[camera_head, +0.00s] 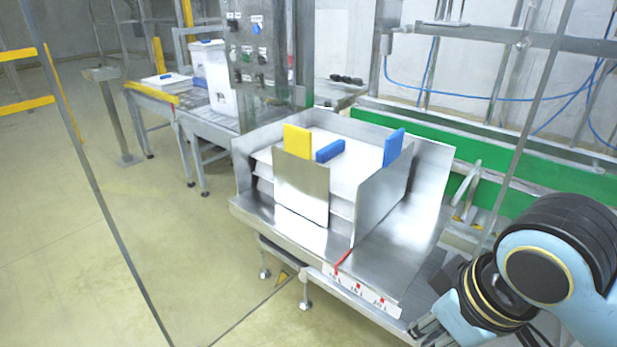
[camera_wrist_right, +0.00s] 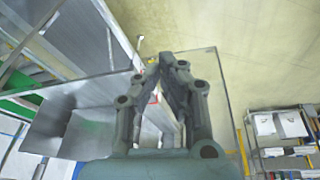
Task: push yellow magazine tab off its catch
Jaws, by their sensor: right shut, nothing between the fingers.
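The yellow tab (camera_head: 298,141) stands upright at the top of the front metal plate (camera_head: 301,186) of the magazine, left of centre in the head view. The magazine holds a white stack (camera_head: 345,174) between steel walls. I cannot make out the catch itself. My right gripper (camera_head: 425,328) is at the bottom right of the head view, below and right of the magazine and well apart from the tab. In the right wrist view its fingers (camera_wrist_right: 167,62) meet at the tips, shut and empty. My left gripper is not in view.
A blue block (camera_head: 330,151) and an upright blue tab (camera_head: 394,147) are beside the yellow tab. A steel side wall (camera_head: 382,198) stands between the stack and the bare right part of the steel table (camera_head: 400,242). A green conveyor (camera_head: 430,137) runs behind.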

